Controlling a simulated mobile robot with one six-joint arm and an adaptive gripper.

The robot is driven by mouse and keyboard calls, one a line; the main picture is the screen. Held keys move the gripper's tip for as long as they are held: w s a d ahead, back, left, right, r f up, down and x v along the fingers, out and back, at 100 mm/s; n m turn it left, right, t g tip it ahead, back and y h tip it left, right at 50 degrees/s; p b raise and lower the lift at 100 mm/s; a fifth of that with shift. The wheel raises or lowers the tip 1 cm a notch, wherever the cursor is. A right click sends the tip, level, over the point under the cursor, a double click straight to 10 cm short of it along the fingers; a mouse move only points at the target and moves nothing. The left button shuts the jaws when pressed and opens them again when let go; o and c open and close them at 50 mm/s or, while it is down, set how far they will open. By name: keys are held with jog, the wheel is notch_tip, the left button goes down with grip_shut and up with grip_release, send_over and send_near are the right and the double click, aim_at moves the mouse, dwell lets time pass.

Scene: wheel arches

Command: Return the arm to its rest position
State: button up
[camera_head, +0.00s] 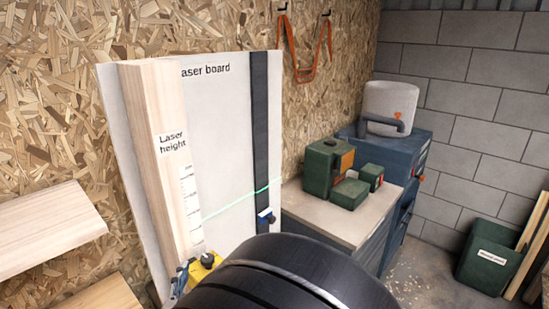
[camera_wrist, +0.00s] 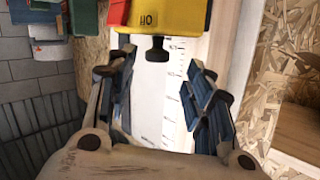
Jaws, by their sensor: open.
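My gripper (camera_wrist: 160,62) is open in the wrist view, its two blue-padded fingers apart with nothing held between them. A yellow laser device (camera_wrist: 172,16) with a dark knob below it sits just beyond the fingertips; I cannot tell the exact gap. In the head view the yellow device (camera_head: 203,268) shows low by the wooden post (camera_head: 150,130), partly hidden by my black arm. A bluish part of my gripper (camera_head: 181,275) shows beside it.
A workbench (camera_head: 320,213) with green cases (camera_head: 326,165) stands to the right, with blue cabinets and a white bucket (camera_head: 390,103) behind. A green bin (camera_head: 488,258) stands at far right. Wooden shelves (camera_head: 45,232) are at left. Some floor between bench and bin is free.

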jog(key=s+d+r+n+g+y, duration=0.1)
jog(key=d+r+g+y, duration=0.15)
jog(key=d, duration=0.35)
jog(key=d+r+n+g+y, duration=0.1)
jog(key=d+r+g, duration=0.2)
jog(key=d+r, duration=0.15)
jog(key=s+d+f+m+g+h, duration=0.1)
jog(key=s+d+g+h, duration=0.4)
jog(key=s+d, duration=1.4)
jog(key=shift+s+d+f, duration=0.2)
jog(key=shift+d+f, duration=0.4)
jog(key=shift+d, duration=0.45)
